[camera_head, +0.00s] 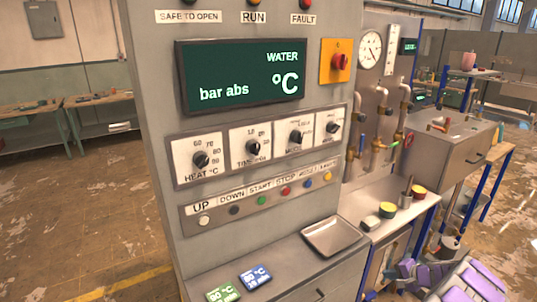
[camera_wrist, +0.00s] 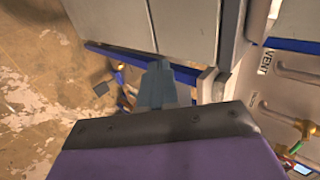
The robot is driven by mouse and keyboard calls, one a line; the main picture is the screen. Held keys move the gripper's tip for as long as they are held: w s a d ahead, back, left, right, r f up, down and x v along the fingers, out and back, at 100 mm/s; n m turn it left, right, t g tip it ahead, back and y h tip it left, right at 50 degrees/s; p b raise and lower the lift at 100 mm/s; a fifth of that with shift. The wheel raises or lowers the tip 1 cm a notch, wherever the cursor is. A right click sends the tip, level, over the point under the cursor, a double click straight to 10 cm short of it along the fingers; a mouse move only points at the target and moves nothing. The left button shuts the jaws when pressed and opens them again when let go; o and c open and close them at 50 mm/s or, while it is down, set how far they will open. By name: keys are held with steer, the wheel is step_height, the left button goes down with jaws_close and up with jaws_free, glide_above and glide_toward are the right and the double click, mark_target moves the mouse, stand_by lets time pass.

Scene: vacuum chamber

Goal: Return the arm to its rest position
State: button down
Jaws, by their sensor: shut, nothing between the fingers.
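My gripper (camera_wrist: 159,68) shows in the wrist view as grey-blue fingers pressed together beyond the dark edge and purple cover of my wrist. It is shut and holds nothing. Below the fingers are the worn floor and a blue frame bar. Part of my purple and grey arm (camera_head: 468,282) shows at the lower right of the head view, low beside the bench. The fingertips cannot be made out there.
The control cabinet (camera_head: 250,175) fills the middle of the head view. A metal tray (camera_head: 333,236) and two cards lie on its ledge. Pipes and a gauge (camera_head: 370,50) stand to the right, above a side bench with small pots. Open floor (camera_head: 70,215) lies to the left.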

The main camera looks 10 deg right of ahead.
steer(key=a+r+n+g+y, duration=0.1)
steer(key=a+r+n, duration=0.1)
steer(key=a+r, duration=0.55)
steer(key=a+r+n+g+y, duration=0.15)
steer(key=a+r, duration=0.25)
steer(key=a, duration=0.7)
steer(key=a+r+n+g+y, duration=0.1)
steer(key=a+r+n+y, duration=0.15)
steer(key=a+r, duration=0.5)
steer(key=s+a+r+n+g, duration=0.3)
steer(key=s+a, duration=0.3)
steer(key=a, duration=0.5)
steer(key=s+a+r+n+g+h, duration=0.15)
steer(key=s+a, duration=0.25)
steer(key=s, duration=0.5)
steer(key=s+a+r+n+g+h, duration=0.1)
steer(key=s+a+r+n+h, duration=0.15)
steer(key=s, duration=0.65)
steer(key=s+d+h, duration=0.2)
steer(key=s, duration=0.7)
steer(key=s+d+f+g+h, duration=0.1)
steer(key=s+h, duration=0.1)
steer(key=s, duration=0.7)
steer(key=shift+d+h, duration=0.3)
steer(key=shift+d, duration=0.05)
